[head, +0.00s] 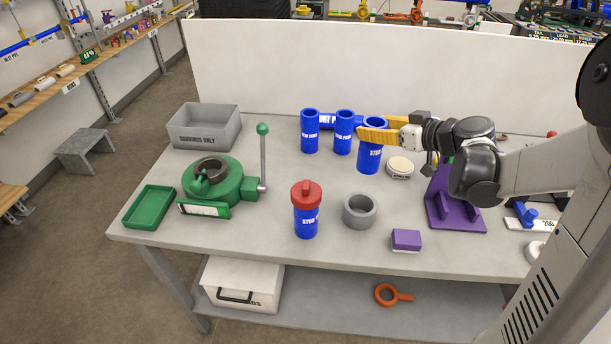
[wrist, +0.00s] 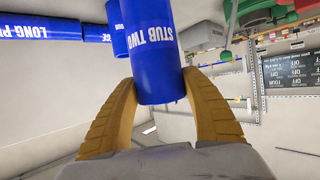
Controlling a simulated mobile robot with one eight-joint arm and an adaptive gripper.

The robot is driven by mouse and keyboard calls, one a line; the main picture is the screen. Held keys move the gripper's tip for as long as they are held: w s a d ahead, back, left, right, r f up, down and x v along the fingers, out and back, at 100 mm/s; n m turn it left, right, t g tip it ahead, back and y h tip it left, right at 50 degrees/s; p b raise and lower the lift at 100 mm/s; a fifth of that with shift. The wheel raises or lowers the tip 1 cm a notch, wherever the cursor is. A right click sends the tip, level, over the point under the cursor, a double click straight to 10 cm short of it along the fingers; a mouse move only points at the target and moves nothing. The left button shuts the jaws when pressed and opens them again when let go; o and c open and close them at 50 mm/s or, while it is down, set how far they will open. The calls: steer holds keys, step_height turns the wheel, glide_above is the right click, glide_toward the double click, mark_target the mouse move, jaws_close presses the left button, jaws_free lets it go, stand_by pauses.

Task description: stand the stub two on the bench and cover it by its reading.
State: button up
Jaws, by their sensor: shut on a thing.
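Stub two (head: 369,158) is a blue tube with white lettering, upright on the right of the other blue stubs. My gripper (head: 378,134) is shut on it near its top, one yellow finger across its front. In the wrist view, the tube lettered STUB TWO (wrist: 152,50) sits between the two fingers (wrist: 160,100). I cannot tell whether its base touches the bench (head: 270,150). A blue stub with a red cap (head: 306,192) stands at the front middle. A cream round disc (head: 400,165) lies just right of stub two; I cannot tell whether it is a cover.
Two open blue stubs (head: 310,132) (head: 344,133) stand left of stub two, with a blue long pipe (head: 327,121) lying behind. A grey ring (head: 360,211), purple block (head: 406,240), purple stand (head: 455,207) and green machine (head: 215,182) stand around. Clear bench lies between the capped stub and back stubs.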

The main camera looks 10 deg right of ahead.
steer(key=w+a+f+b, duration=0.4)
steer(key=a+f+b, duration=0.2)
steer(key=a+f, duration=0.4)
steer(key=shift+w+a+f, duration=0.4)
steer(key=shift+a, duration=0.25)
steer(key=shift+f, duration=0.2)
steer(key=o, duration=1.4)
steer(key=shift+r, duration=0.1)
steer(key=shift+r, duration=0.1)
